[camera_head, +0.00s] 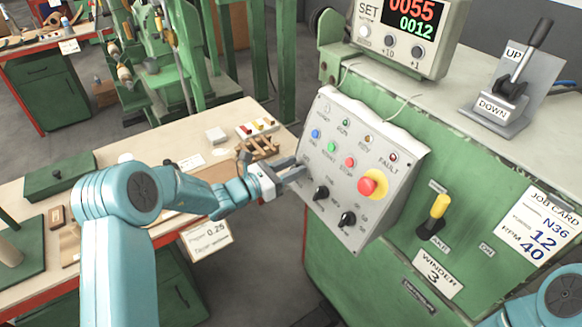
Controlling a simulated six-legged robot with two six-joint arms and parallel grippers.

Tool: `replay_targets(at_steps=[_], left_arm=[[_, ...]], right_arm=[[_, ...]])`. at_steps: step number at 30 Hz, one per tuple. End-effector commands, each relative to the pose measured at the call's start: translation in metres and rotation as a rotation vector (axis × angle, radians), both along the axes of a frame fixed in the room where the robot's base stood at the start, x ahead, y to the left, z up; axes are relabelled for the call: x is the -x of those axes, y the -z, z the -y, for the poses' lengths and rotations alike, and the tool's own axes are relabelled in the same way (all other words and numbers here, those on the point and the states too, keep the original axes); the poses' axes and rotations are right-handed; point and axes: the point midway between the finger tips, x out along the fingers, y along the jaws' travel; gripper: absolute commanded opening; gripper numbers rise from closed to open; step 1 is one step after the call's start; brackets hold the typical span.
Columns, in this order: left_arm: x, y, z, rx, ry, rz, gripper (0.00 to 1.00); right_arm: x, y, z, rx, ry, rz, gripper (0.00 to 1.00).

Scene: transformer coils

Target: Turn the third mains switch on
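The sloped grey control panel (338,208) stands on the green machine labelled WINDER 3 (433,274). Two black rotary switches sit low on it, an upper one (321,193) and a lower one (347,218); their small labels are too blurred to read. My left gripper (293,169) is at the panel's left edge, left of the upper rotary switch. Its two grey fingers show a gap with nothing between them; whether they touch the panel is unclear. My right gripper is out of view; only part of that arm shows at the bottom right.
The panel also carries a red emergency button (368,186) and several coloured lamps. A yellow-handled lever (436,214) is on the machine front. A counter box (408,37) and an UP/DOWN lever (509,88) stand on top. A wooden bench (98,225) lies below my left arm.

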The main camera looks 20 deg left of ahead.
Motion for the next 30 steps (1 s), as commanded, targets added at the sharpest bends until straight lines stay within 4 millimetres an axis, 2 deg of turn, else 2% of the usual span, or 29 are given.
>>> replay_targets(at_steps=[1, 4, 5, 14, 19, 23, 30], left_arm=[[0.000, 0.000, 0.000, 0.000, 0.000, 0.000, 0.34], [0.000, 0.000, 0.000, 0.000, 0.000, 0.000, 0.01], [0.000, 0.000, 0.000, 0.000, 0.000, 0.000, 0.00], [0.001, 0.002, 0.000, -0.002, 0.002, -0.003, 0.00], [0.001, 0.005, 0.000, -0.024, 0.012, 0.011, 0.00], [0.002, 0.008, 0.000, -0.067, 0.033, 0.045, 0.00], [0.003, 0.012, 0.001, -0.204, 0.104, 0.149, 0.00]], right_arm=[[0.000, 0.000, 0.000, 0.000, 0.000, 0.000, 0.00], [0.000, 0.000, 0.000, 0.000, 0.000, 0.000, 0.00], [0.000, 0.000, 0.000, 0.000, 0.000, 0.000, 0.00], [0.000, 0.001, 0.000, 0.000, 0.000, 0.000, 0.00], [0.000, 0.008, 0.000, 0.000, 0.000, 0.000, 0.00], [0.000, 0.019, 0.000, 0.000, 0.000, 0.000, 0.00], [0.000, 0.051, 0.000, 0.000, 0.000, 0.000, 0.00]])
